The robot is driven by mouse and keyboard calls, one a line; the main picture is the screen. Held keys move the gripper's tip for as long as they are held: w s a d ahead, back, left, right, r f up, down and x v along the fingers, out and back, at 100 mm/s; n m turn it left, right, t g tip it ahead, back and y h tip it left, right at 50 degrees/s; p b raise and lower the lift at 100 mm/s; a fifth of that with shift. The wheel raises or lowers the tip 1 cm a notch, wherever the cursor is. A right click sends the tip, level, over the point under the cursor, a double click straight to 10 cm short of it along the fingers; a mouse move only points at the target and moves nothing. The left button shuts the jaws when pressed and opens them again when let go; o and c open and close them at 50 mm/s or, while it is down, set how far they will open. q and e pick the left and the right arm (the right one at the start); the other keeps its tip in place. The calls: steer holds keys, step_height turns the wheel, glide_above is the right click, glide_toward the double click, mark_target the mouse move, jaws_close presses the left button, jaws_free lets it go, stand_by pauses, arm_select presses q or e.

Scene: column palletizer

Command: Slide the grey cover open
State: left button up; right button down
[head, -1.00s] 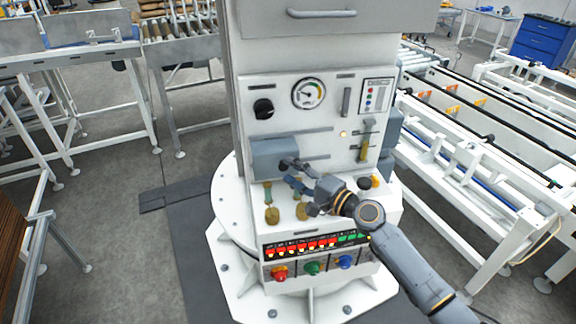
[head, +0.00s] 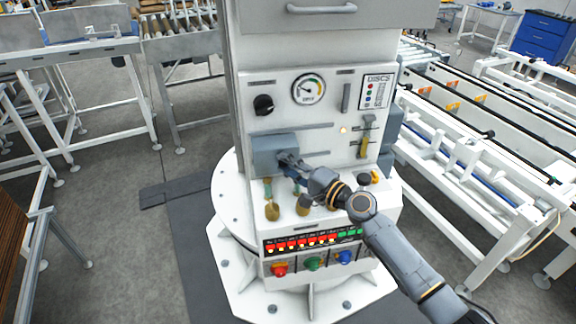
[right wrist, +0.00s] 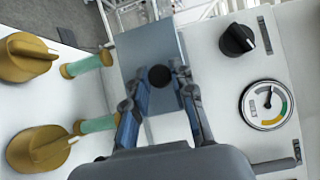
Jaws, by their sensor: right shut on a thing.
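The grey cover (head: 265,146) is a flat, box-like plate on the left part of the white control panel, between two horizontal rails. In the right wrist view the cover (right wrist: 150,45) carries a round black knob (right wrist: 160,77). My right gripper (head: 284,158) reaches the cover's front from the right. In the right wrist view its fingers (right wrist: 158,84) stand on both sides of the knob, shut on it. What lies behind the cover is hidden. My left gripper is not in view.
Above the cover are a black rotary knob (head: 263,105) and a round gauge (head: 308,89). Below are brass knobs (head: 272,211) with green tubes close to my gripper. A yellow-handled lever (head: 363,147) sits at right. The panel between cover and lever is clear.

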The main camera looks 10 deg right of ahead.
steer(key=d+b, duration=0.7)
steer(key=d, duration=0.4)
steer(key=shift+w, duration=0.35)
steer(key=c, duration=1.1)
jaws_free()
steer(key=shift+a, duration=0.1)
steer(key=v, duration=1.2)
